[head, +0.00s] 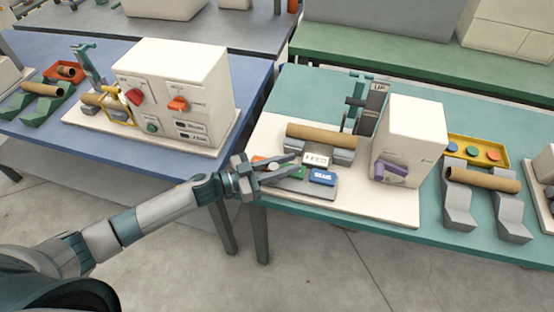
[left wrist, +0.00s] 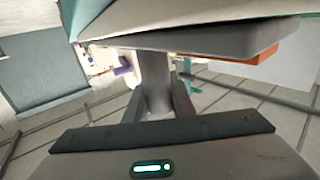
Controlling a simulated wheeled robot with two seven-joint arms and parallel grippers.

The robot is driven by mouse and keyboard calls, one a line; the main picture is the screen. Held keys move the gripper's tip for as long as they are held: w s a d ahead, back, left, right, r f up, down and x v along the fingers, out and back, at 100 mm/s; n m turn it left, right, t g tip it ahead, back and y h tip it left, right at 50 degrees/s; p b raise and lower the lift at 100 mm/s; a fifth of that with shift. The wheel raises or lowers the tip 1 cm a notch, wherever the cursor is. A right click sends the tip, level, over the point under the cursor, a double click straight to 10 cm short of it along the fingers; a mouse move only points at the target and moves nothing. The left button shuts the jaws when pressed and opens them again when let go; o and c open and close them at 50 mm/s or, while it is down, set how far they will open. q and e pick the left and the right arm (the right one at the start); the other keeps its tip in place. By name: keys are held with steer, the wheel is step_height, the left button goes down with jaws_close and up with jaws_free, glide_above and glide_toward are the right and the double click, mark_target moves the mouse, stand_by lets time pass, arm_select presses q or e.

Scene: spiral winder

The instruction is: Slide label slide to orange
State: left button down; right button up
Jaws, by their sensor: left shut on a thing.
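The label slide's grey panel (head: 322,192) lies at the front left of the cream base on the teal table. It carries an orange label (head: 258,160), a green label (head: 299,173) and a blue label (head: 322,178). My left gripper (head: 287,166) reaches over the panel between the orange and green labels, partly covering both. A pale round piece (head: 273,167) shows between its fingers. In the left wrist view, the fingers are around a grey post (left wrist: 155,85), under a grey slab (left wrist: 200,38) with an orange strip (left wrist: 240,62). My right gripper is out of view.
A white FEED block (head: 316,159) and a cardboard tube (head: 321,137) on grey supports are just behind. A white box (head: 411,135) with a purple handle (head: 391,170) stands to the right. A blue table (head: 50,145) with a similar machine is left, across a gap.

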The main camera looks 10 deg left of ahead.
arm_select(q)
steer(key=p, duration=0.3)
glide_above(334, 190)
steer(key=shift+w+d, duration=0.3)
steer(key=shift+d, duration=0.15)
steer(key=c, duration=1.5)
jaws_free()
steer(key=shift+d, duration=0.2)
steer(key=shift+a, duration=0.2)
steer(key=shift+s+a+b, duration=0.3)
steer(key=shift+a+b, duration=0.1)
steer(key=shift+a, duration=0.05)
steer(key=b+v, duration=0.4)
steer(key=v, duration=1.2)
steer(key=shift+s+b, duration=0.1)
steer(key=shift+b, duration=0.2)
steer(key=shift+d, duration=0.15)
